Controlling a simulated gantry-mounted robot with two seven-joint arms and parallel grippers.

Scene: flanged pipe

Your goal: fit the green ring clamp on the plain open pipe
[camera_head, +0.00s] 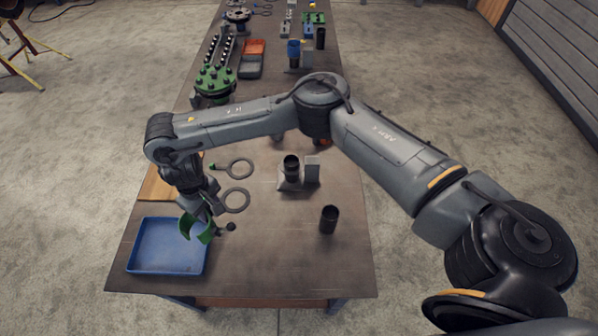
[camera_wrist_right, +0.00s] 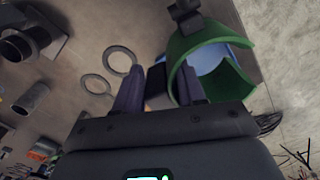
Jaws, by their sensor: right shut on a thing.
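The green ring clamp (camera_head: 207,236) is an open, curved green band with a dark fitting at its end. My right gripper (camera_head: 205,207) is shut on it and holds it beside the blue tray's right edge. In the right wrist view the clamp (camera_wrist_right: 205,48) sits at the fingers (camera_wrist_right: 160,82), its band partly hiding one finger. A dark open pipe (camera_head: 291,165) stands upright in a grey holder, right of the gripper. A loose dark tube (camera_head: 329,219) stands nearer the front; I cannot tell which is the plain pipe. My left gripper is not in view.
The blue tray (camera_head: 137,258) is at the table's front left corner. Two flat rings (camera_head: 237,199) lie between gripper and holder. A green bolted flange (camera_head: 214,82), an orange-and-grey bin (camera_head: 252,62) and a blue-topped fitting (camera_head: 293,48) stand farther back. The front centre is clear.

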